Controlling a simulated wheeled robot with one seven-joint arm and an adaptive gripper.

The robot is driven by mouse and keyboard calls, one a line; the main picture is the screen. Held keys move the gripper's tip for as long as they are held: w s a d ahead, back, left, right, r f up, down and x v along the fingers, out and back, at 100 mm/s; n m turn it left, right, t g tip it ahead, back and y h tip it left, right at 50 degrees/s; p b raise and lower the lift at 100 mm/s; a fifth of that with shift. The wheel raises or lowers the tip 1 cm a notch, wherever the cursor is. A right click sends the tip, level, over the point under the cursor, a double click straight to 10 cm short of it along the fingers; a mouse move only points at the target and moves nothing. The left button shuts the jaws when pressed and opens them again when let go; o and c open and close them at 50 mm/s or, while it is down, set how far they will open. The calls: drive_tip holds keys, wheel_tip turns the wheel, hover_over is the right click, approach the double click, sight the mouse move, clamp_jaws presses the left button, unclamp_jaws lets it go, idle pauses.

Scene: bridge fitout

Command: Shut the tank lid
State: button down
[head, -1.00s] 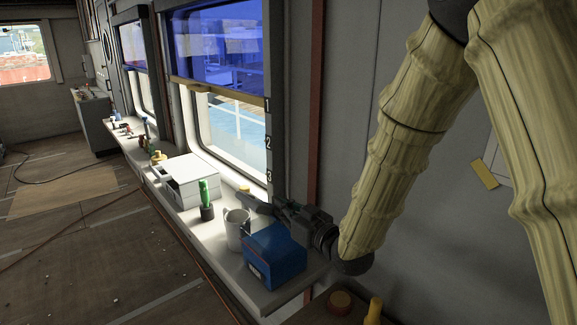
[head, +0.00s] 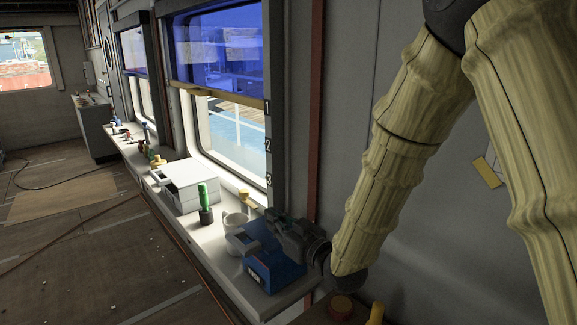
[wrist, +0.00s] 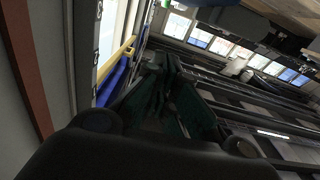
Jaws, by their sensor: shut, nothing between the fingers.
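The tank appears to be the blue box (head: 270,272) with a white label, at the near end of the white window ledge in the head view. In the wrist view the dark gripper (wrist: 165,105) fills the middle, and the lid cannot be made out.
A pale mug (head: 235,219) stands close behind the gripper. Further along the ledge (head: 222,262) are a green-handled item (head: 203,195), a white box (head: 190,184) and several small things. The window and wall bound the right side. Open floor lies to the left.

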drive_tip(key=shift+r, duration=0.1)
drive_tip(key=shift+s+r+p, duration=0.1)
drive_tip(key=shift+r+p, duration=0.45)
drive_tip(key=shift+r, duration=0.4)
drive_tip(key=v, duration=0.7)
drive_tip(key=shift+b, duration=0.45)
